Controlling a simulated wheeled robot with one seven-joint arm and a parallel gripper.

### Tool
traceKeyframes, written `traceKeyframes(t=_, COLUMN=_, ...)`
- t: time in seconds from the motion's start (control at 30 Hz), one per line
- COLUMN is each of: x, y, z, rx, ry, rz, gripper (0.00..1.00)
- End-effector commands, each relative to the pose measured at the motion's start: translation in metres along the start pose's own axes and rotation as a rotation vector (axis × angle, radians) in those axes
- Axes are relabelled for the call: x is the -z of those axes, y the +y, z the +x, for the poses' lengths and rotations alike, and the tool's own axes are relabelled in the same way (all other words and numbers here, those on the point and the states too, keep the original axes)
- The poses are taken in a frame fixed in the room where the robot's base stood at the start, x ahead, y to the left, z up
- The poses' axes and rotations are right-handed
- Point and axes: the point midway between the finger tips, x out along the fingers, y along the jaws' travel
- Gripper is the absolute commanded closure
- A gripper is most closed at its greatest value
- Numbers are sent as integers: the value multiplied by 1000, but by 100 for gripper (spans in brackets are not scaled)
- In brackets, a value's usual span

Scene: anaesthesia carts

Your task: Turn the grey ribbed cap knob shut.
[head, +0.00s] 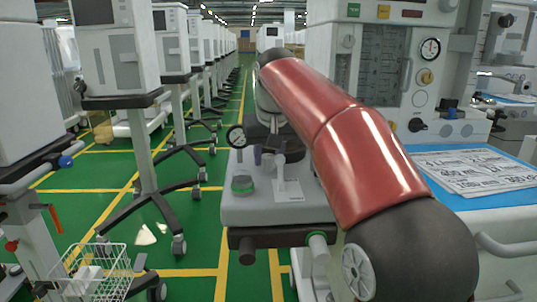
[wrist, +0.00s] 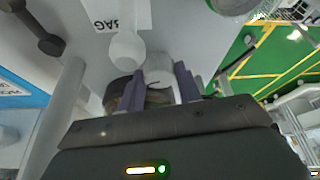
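The grey ribbed cap knob (wrist: 160,79) shows in the wrist view between the two purple fingers of my gripper (wrist: 160,72). The fingers stand apart, one on each side of the cap. I see no clear grip on it, and contact at the sides is hard to judge. The ribs are too small to make out. In the head view my gripper (head: 263,157) is over the grey cart block (head: 235,208), partly behind my red arm, and I cannot make out the cap clearly there.
A pale rounded knob (wrist: 127,50) is close beside the left finger, near a "BAG" label (wrist: 122,14). A blue worktop with printed sheets (head: 475,170) lies at right.

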Motion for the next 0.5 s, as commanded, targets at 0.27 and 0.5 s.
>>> traceKeyframes(t=0.27, x=0, y=0, z=-1, rx=-4, ry=0, rz=12, gripper=89)
traceKeyframes(t=0.5, x=1, y=-2, z=-2, rx=-40, ry=-4, rz=97, gripper=89)
